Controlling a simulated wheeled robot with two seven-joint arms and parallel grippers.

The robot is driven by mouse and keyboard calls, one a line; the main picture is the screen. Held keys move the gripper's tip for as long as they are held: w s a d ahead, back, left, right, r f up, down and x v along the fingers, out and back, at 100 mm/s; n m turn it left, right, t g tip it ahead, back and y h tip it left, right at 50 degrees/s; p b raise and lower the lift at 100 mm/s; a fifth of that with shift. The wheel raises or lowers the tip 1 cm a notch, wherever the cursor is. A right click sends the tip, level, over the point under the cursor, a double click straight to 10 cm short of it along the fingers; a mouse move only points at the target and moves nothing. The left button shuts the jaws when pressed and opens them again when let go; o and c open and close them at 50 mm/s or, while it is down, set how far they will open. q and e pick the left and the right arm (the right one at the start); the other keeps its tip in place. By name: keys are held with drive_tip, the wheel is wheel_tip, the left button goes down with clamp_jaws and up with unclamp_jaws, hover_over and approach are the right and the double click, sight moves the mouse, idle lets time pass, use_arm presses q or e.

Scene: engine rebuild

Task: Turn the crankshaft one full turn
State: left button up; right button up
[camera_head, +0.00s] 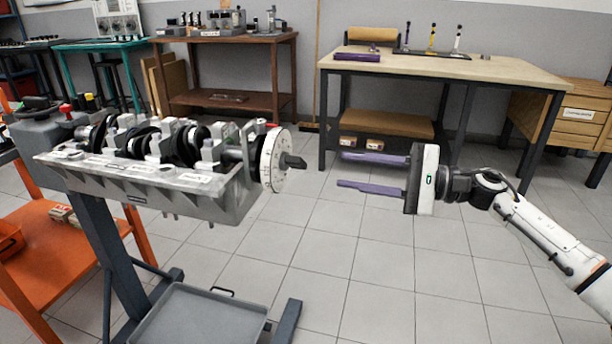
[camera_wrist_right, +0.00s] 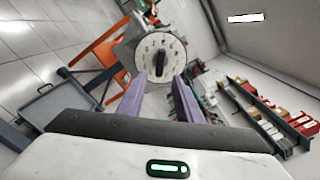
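The crankshaft (camera_head: 180,143) lies in the grey engine block (camera_head: 150,188), which is held on a stand at the left of the head view. At its right end is a white marked disc (camera_head: 270,165) with a dark handle-like bar (camera_head: 293,161) at its centre. The right wrist view shows the disc (camera_wrist_right: 148,52) face-on, with the dark bar (camera_wrist_right: 159,60) upright in that picture. My right gripper (camera_head: 340,169) is open and empty, its purple fingers pointing at the bar from the right with a gap between. My left gripper is not in view.
A grey tray (camera_head: 200,318) sits low on the stand. An orange cart (camera_head: 60,245) stands at the left. A workbench (camera_head: 450,68) and a brown table (camera_head: 230,40) stand behind. The floor between the disc and my right gripper is clear.

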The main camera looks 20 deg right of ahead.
sight(305, 164)
drive_tip(key=x, duration=1)
drive_tip(key=shift+p, duration=0.4)
drive_tip(key=shift+c, duration=0.4)
clamp_jaws()
